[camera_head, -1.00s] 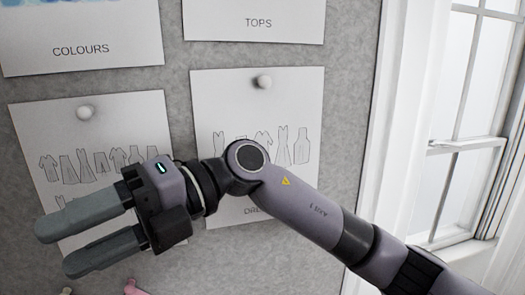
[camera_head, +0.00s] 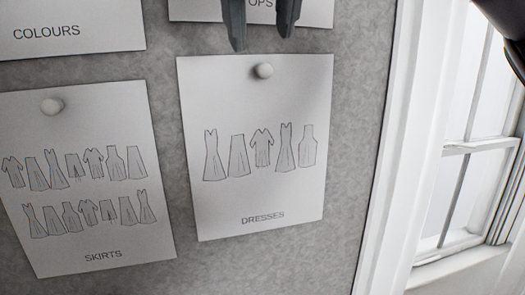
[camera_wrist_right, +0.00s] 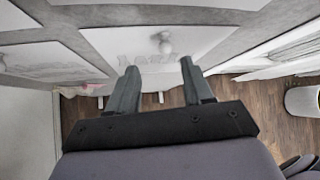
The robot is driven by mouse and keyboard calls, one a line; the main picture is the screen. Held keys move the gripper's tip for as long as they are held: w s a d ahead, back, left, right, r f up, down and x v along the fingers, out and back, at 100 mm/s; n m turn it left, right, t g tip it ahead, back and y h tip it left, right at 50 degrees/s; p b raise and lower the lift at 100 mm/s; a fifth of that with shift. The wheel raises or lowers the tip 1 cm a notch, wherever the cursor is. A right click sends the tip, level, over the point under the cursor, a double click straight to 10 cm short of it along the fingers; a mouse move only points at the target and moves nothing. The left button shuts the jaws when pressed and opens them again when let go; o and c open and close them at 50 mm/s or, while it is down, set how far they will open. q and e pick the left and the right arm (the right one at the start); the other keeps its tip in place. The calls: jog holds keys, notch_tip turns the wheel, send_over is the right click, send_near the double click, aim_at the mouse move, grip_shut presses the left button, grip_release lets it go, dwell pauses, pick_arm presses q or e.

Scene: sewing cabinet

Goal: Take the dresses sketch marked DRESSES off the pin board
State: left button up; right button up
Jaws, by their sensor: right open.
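The dresses sketch (camera_head: 255,195) hangs on the grey pin board (camera_head: 345,150), held by a round white pin (camera_head: 263,71) near its top edge. Its label DRESSES and a row of drawn garments are fully visible. My right gripper (camera_head: 262,46) points down from the top of the head view, just above the pin, open and empty. In the right wrist view, the open fingers (camera_wrist_right: 155,75) stand either side of the pin (camera_wrist_right: 163,40) in the picture, with the sheet beyond them. I cannot tell how far the fingertips are from the board. My left gripper is not in view.
The SKIRTS sketch (camera_head: 85,215) hangs to the left with its own white pin (camera_head: 52,106). The COLOURS sheet (camera_head: 70,30) and the TOPS sheet (camera_head: 195,10) are above. A white window (camera_head: 465,150) stands to the right. Bare board lies between the sheets.

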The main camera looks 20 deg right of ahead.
aim_at(266, 66)
jog(key=x, duration=0.4)
jog(key=p+x, duration=0.1)
jog(key=x, duration=0.1)
jog(key=shift+w+d+f, duration=0.1)
jog(key=shift+w+d, duration=0.15)
jog(key=shift+d, duration=0.15)
grip_shut()
